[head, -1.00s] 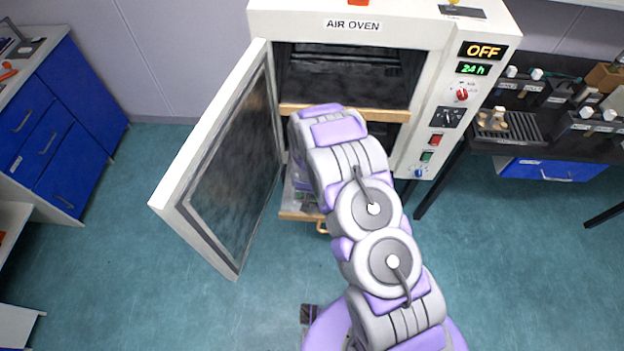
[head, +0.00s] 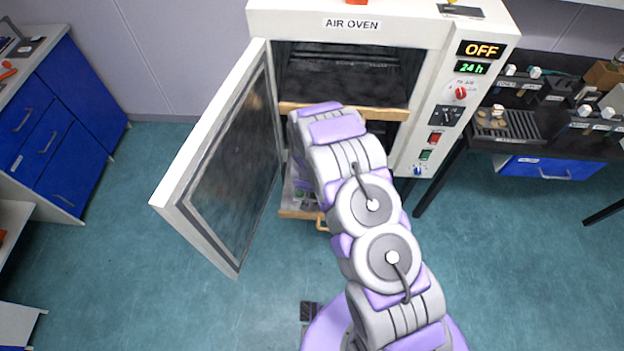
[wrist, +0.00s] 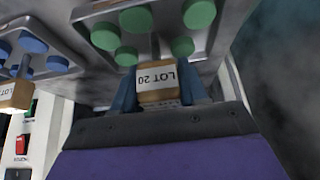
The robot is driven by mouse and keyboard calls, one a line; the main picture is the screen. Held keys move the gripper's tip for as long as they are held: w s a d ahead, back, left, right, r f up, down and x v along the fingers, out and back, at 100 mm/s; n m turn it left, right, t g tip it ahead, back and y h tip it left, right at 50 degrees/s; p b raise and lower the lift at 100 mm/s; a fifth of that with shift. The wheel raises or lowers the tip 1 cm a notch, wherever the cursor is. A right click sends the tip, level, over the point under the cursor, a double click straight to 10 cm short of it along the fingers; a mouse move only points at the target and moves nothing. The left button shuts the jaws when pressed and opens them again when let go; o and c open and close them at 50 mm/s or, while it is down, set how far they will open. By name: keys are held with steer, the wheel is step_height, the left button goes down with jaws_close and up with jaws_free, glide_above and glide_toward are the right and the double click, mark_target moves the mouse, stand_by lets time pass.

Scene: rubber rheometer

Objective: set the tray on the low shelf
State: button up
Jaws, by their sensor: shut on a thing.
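My gripper (wrist: 160,92) is shut on the tan block handle (wrist: 158,78) marked LOT 20. The handle belongs to a grey metal tray (wrist: 75,12) that holds several green discs, seen in the wrist view. In the head view my arm hides the gripper and most of what lies below it. A low shelf (head: 298,213) with a tan front edge and a pull (head: 321,224) sticks out under the oven's upper opening. I cannot tell whether the held tray touches it.
The air oven (head: 262,20) has its door (head: 225,175) swung open to the left. A tan-edged upper shelf (head: 395,113) crosses its opening. Another tray's blue discs (wrist: 32,43) show in the wrist view. A dark bench (head: 560,142) stands right; open floor (head: 200,310) lies in front.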

steer(key=shift+f, duration=0.2)
steer(key=shift+f, duration=0.35)
steer(key=o, duration=1.3)
steer(key=shift+r+p, duration=1.4)
steer(key=shift+r, duration=1.55)
